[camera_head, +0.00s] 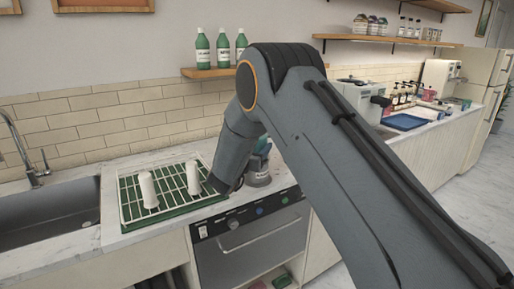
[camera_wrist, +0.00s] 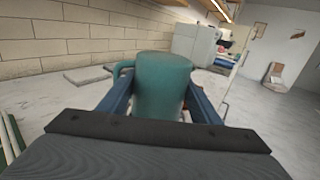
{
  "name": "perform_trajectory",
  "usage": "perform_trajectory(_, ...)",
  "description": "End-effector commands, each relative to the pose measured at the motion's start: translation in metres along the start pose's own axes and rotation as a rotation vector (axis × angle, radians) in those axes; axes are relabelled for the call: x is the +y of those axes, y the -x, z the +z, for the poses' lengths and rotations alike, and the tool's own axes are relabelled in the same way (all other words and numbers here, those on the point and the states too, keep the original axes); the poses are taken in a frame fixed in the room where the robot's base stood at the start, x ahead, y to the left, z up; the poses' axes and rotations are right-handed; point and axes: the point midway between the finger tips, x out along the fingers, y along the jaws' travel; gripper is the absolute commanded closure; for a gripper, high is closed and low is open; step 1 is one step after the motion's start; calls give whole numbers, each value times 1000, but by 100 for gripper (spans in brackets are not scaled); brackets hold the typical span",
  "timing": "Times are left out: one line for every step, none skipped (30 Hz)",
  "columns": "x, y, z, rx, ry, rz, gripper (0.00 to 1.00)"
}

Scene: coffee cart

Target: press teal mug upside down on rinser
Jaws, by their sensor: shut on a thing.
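The teal mug (camera_wrist: 162,92) fills the middle of the wrist view, with its handle at the left. My gripper (camera_wrist: 160,100) is shut on it, one blue finger on each side. In the head view a small part of the teal mug (camera_head: 264,145) shows just right of my arm, above the counter. A grey rounded part shows below it; I cannot tell what it is. My arm hides much of this spot.
A green drying rack (camera_head: 175,205) with two upright white cylinders stands left of my wrist, beside the sink (camera_head: 45,213). An under-counter appliance (camera_head: 250,250) is below. Green bottles (camera_head: 221,48) stand on a wall shelf. A blue tray (camera_head: 404,121) lies farther right.

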Motion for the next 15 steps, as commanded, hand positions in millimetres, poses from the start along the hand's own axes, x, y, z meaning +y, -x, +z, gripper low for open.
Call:
perform_trajectory(0,0,0,-2,-1,0,73)
perform_trajectory(0,0,0,-2,-1,0,73)
perform_trajectory(0,0,-1,-2,-1,0,73)
perform_trajectory(0,0,-1,-2,-1,0,73)
perform_trajectory(0,0,-1,-2,-1,0,73)
perform_trajectory(0,0,-2,-2,-1,0,73)
perform_trajectory(0,0,-2,-2,-1,0,73)
perform_trajectory(0,0,-2,-1,-1,0,73)
perform_trajectory(0,0,-3,-1,-1,0,73)
perform_trajectory(0,0,-3,-1,-1,0,73)
perform_trajectory(0,0,-3,-1,-1,0,73)
perform_trajectory(0,0,-4,-1,-1,0,73)
perform_trajectory(0,0,-4,-1,-1,0,73)
perform_trajectory(0,0,-5,-1,-1,0,73)
perform_trajectory(0,0,-5,-1,-1,0,73)
